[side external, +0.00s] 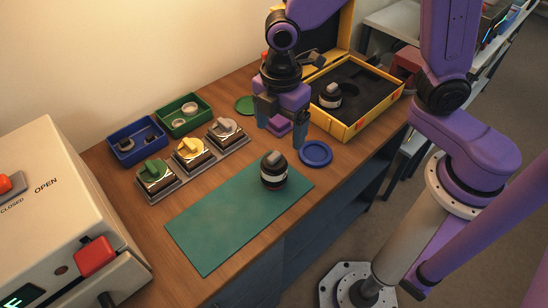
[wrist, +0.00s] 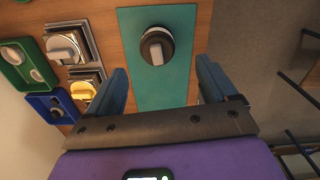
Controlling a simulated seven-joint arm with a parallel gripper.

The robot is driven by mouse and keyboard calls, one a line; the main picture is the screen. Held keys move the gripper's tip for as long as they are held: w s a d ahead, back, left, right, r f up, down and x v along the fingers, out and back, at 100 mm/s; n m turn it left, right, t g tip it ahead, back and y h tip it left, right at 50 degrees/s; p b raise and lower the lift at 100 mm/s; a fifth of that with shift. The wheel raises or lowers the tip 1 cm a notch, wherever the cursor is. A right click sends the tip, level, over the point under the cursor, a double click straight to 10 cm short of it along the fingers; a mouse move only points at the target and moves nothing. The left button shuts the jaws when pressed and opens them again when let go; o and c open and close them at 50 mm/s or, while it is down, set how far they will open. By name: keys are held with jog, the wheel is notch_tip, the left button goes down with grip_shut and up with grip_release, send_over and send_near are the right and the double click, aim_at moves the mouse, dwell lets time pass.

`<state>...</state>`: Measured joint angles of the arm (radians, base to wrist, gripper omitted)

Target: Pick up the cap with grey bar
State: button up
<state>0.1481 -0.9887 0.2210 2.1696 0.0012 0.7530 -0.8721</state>
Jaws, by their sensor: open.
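A dark, round lens body stands upright on the green mat (side external: 215,225). Its cap with grey bar (side external: 273,157) faces up on top. In the wrist view the cap with grey bar (wrist: 155,46) shows from above, just beyond my fingertips and between their lines. My gripper (side external: 281,136) hangs with its fingers down, above the table behind the mat, up and right of this lens in the side view. Its two blue fingers also show in the wrist view (wrist: 160,70), wide apart with nothing between them. Gripper and cap are apart.
Another grey-barred lens (side external: 331,96) sits in the open yellow case (side external: 354,127). A blue disc (side external: 316,153) lies right of the mat. Green-, yellow- and grey-handled units (side external: 225,128) stand in a row by blue (side external: 119,158) and green bins (side external: 206,108). The mat's front half is clear.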

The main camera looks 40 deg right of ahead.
aim_at(274, 156)
notch_tip(274, 156, down, 2)
jog(key=shift+f, duration=0.15)
jog(key=f, duration=0.2)
jog(key=a+f, duration=0.1)
jog(key=f, duration=0.1)
jog(key=shift+w+a, duration=0.1)
jog(key=shift+w, duration=0.15)
jog(key=shift+f, duration=0.6)
jog(key=c, duration=1.1)
